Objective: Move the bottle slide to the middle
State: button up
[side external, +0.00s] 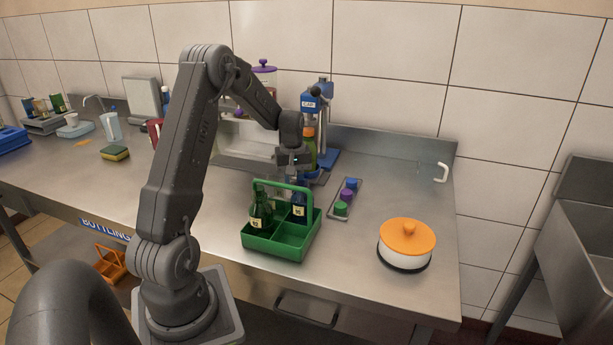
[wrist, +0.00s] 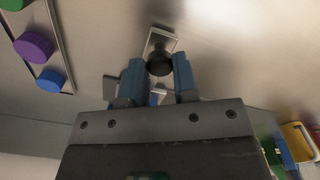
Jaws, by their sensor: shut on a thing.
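My gripper (wrist: 159,68) has its two blue fingers on either side of a round black knob (wrist: 159,62), which stands on a small pale metal plate (wrist: 161,39). I take this knob to be the handle of the bottle slide. In the side view my gripper (side external: 294,170) is low beside the blue capping press (side external: 318,103), and the slide is mostly hidden there. A green bottle with an orange top (side external: 309,147) stands upright at the press, just behind my gripper.
A green crate (side external: 272,247) with several bottles stands in front of my gripper. A tray of green, purple and blue caps (side external: 346,198) lies to the right; it also shows in the wrist view (wrist: 68,40). A white pot with an orange lid (side external: 406,242) stands farther right.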

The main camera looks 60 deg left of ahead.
jog(key=shift+s+a, duration=1.95)
jog(key=shift+a, duration=0.05)
jog(key=shift+s, duration=0.1)
jog(key=shift+s+a, duration=1.5)
jog(key=shift+a, duration=0.05)
jog(key=o, duration=0.9)
jog(key=shift+c, duration=0.2)
notch_tip(320, 180, up, 14)
